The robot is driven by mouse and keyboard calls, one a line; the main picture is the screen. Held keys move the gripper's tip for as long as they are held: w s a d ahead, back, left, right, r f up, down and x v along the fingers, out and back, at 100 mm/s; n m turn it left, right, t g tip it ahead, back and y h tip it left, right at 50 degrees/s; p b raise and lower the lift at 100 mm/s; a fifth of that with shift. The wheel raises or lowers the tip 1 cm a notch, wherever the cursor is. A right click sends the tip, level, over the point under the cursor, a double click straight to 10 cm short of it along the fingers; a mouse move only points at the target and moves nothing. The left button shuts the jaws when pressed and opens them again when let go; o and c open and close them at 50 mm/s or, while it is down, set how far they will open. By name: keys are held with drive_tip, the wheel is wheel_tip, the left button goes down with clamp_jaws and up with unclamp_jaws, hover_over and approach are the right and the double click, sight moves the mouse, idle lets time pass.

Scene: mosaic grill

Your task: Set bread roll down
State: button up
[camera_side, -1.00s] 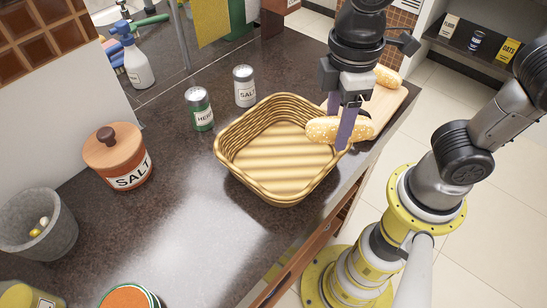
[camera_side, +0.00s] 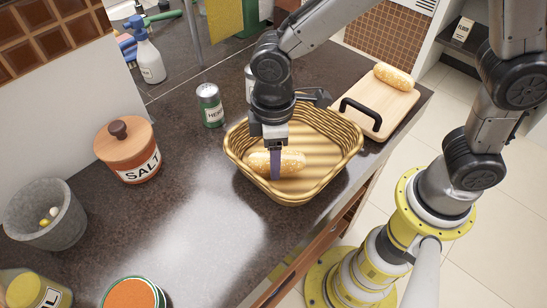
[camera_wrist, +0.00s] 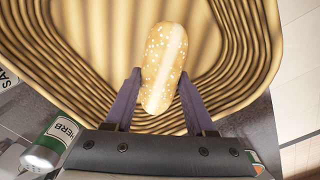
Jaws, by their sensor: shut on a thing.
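A seeded bread roll (camera_side: 288,162) is between the fingers of my gripper (camera_side: 275,170), inside the wicker basket near its left end. In the wrist view the roll (camera_wrist: 164,66) lies lengthwise away from me, with a purple finger on each side of its near end. My gripper (camera_wrist: 156,98) is shut on the roll. The basket (camera_side: 345,147) stands on the dark counter; its ribbed floor shows under the roll. I cannot tell whether the roll touches the floor.
A second roll (camera_side: 393,75) lies on a wooden board (camera_side: 385,103) with a black handle, right of the basket. A green herb can (camera_side: 210,106) stands behind the basket's left side. A salt jar (camera_side: 128,150) is further left.

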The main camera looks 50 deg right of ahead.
drive_tip(key=shift+f, duration=0.5)
drive_tip(key=shift+f, duration=0.2)
drive_tip(key=o, duration=1.3)
drive_tip(key=shift+o, duration=0.2)
drive_tip(key=shift+r, duration=0.15)
wheel_tip(320, 180, up, 12)
drive_tip(key=shift+d+r, duration=0.15)
